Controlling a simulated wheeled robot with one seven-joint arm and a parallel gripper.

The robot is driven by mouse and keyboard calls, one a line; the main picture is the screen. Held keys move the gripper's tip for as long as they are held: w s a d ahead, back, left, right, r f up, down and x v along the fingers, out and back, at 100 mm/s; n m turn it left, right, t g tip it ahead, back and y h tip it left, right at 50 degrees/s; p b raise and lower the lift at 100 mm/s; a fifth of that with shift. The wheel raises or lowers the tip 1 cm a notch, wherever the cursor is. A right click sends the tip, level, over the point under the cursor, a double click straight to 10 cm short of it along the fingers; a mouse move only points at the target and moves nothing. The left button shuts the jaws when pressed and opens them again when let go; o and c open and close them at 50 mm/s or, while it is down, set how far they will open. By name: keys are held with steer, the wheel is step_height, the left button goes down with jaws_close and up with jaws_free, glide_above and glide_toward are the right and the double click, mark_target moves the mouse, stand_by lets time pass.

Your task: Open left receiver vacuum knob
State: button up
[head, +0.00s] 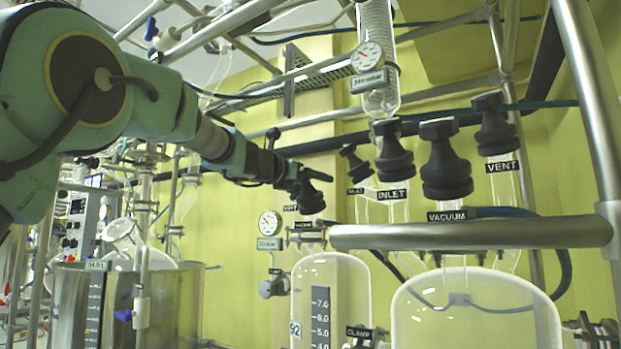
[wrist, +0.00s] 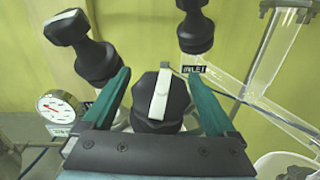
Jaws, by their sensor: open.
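The left receiver is a clear glass vessel (head: 345,285) marked 92, with a scale. At its top a black knob (head: 308,197) stands beside my gripper (head: 298,180). In the wrist view this knob (wrist: 157,98) has a white bar on top and sits between the two teal fingers of my gripper (wrist: 158,73). The fingers are open, one on each side, with some room visible; whether either touches is unclear. The knob's own label is not readable in the wrist view. My gripper partly hides the knob's top in the head view.
Two more black knobs stand beyond in the wrist view, one at left (wrist: 80,45) and one by an INLET label (wrist: 193,69). A pressure gauge (wrist: 60,108) is close at left. The right receiver (head: 475,310) has its own VACUUM knob (head: 445,160). A steel rail (head: 470,233) crosses in front.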

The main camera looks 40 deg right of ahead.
steer(key=c, duration=1.4)
